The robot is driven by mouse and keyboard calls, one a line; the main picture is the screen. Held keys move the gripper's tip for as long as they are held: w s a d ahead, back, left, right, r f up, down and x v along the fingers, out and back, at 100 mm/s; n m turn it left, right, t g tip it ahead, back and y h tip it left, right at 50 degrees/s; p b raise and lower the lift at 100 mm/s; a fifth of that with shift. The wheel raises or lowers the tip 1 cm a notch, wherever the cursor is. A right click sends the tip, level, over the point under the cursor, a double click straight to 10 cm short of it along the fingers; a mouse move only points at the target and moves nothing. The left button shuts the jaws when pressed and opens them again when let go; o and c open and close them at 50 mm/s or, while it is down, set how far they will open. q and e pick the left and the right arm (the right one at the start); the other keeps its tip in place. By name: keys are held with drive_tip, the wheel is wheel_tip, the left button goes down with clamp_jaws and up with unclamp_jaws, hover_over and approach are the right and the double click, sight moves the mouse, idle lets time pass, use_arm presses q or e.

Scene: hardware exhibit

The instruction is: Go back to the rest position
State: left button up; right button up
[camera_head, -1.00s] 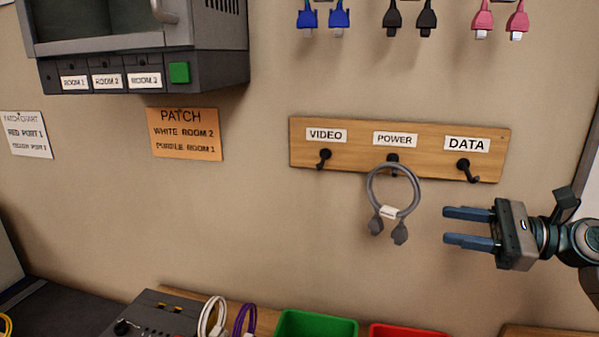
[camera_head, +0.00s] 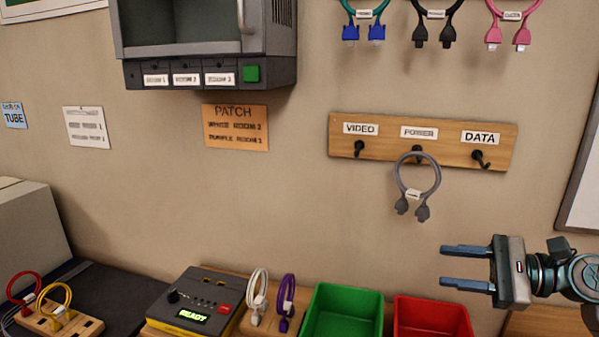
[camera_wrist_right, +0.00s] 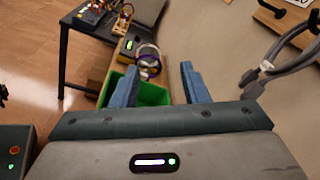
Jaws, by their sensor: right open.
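My right gripper (camera_head: 468,267) comes in from the right in the head view, with its two blue fingers apart and nothing between them. It is in front of the wall, below and to the right of the grey cable (camera_head: 436,180), and does not touch it. The cable hangs as a loop on the POWER hook of the wooden board (camera_head: 345,147). In the right wrist view the open blue fingers (camera_wrist_right: 158,86) show, with the grey cable (camera_wrist_right: 280,65) off to the right. My left gripper is not in view.
A green bin (camera_head: 343,312) and a red bin (camera_head: 432,318) stand below the gripper. A tester box (camera_head: 195,305) reading READY and white (camera_head: 257,290) and purple (camera_head: 287,298) cables are left of them. A cabinet (camera_head: 210,75) hangs at upper left.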

drive_tip(key=s+a+f+n+h, duration=0.2)
drive_tip(key=s+f+n+h, duration=0.1)
drive_tip(key=f, duration=0.6)
drive_tip(key=s+a+f+n+h, duration=0.2)
drive_tip(key=s+f+n, duration=0.1)
drive_tip(key=f, duration=0.6)
drive_tip(key=s+a+f+n+h, duration=0.1)
drive_tip(key=s+f+n+h, duration=0.25)
drive_tip(key=f, duration=0.55)
drive_tip(key=s+d+f+n+g+h, duration=0.1)
drive_tip(key=s+d+f+n+h, duration=0.3)
drive_tip(key=s, duration=0.5)
drive_tip(key=s+d+f+n+g+h, duration=0.1)
drive_tip(key=s+f+n+g+h, duration=0.2)
drive_tip(key=s+f, duration=0.45)
wheel_tip(320, 180, down, 27)
drive_tip(key=d+h, duration=0.1)
drive_tip(key=d, duration=0.2)
drive_tip(key=s+d+f+g, duration=0.1)
drive_tip(key=s+f, duration=1.8)
drive_tip(key=f, duration=0.2)
drive_tip(key=shift+s, duration=0.2)
drive_tip(key=shift+d+r, duration=0.1)
